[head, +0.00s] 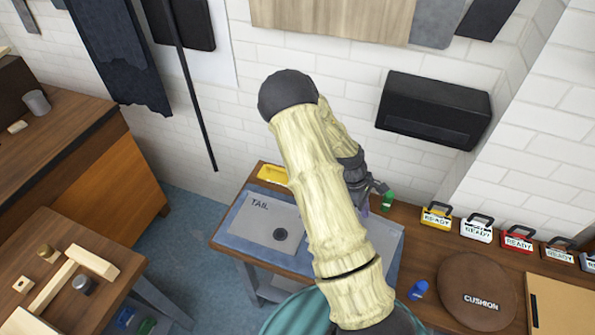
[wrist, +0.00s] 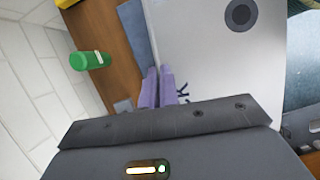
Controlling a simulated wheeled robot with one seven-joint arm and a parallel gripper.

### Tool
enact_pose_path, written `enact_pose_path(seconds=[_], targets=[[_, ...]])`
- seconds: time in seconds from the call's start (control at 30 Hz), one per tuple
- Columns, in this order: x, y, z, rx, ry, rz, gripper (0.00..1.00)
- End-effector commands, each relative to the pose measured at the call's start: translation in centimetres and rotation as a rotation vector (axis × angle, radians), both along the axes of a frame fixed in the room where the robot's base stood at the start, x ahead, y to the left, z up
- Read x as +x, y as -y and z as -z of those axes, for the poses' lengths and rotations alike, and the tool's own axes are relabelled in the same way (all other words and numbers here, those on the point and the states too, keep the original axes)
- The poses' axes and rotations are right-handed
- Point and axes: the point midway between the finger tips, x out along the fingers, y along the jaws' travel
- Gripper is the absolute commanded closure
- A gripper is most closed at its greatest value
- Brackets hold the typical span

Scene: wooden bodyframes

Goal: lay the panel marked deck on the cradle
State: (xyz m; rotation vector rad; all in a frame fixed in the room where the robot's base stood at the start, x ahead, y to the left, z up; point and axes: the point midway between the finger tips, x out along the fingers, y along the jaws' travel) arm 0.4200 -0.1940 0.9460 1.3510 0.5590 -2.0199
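A pale grey panel (head: 270,220) lies on a blue mat (head: 230,232) on the wall-side bench; it is marked TAIL and has a dark round knob. The word deck is not readable, and nothing is identifiable as the cradle.
A green bottle (wrist: 90,60) stands near the wall beside my gripper. A yellow tray (head: 272,174) is behind the panel. Yellow, white and red READY boxes (head: 436,217) and a brown cushion (head: 477,291) are at right. Light wooden bars (head: 60,282) lie on the lower-left table.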

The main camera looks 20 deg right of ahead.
Motion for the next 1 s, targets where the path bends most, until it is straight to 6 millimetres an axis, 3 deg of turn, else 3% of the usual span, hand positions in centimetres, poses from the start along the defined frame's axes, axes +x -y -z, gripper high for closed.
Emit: enact_pose_path(seconds=[0.17,0.5,0.7,0.83,1.0], targets=[[1.9,-3.1,1.3,0.001,-0.001,0.119,1.00],[5.8,-12.7,4.0,0.006,-0.002,0.515,1.00],[7.0,-17.9,4.8,0.004,-0.002,0.720,1.00],[7.2,-19.3,4.9,0.003,-0.001,0.779,1.00],[7.2,-19.4,5.0,0.001,0.000,0.788,1.00]])
